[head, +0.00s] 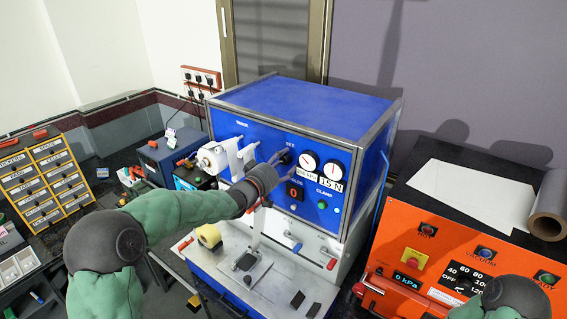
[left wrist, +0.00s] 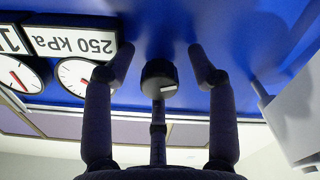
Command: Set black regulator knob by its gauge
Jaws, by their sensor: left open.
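The black regulator knob (left wrist: 158,78) with a white mark sits on the blue machine's front panel. In the head view it (head: 285,158) is partly hidden by my gripper. My left gripper (head: 280,163) reaches the panel from the left. In the left wrist view the open gripper (left wrist: 163,62) has one finger on each side of the knob, with gaps between. The gauge (head: 309,161) beside the knob is round and white with a red needle, labelled 250 kPa; it also shows upside down in the left wrist view (left wrist: 74,74). My right gripper is out of view.
A second gauge (head: 331,172), labelled 15 N, stands just right of the first. A white roller (head: 213,158) juts from the panel at left. A red display (head: 294,192) and a green button (head: 322,205) lie below. An orange machine (head: 395,237) stands at right.

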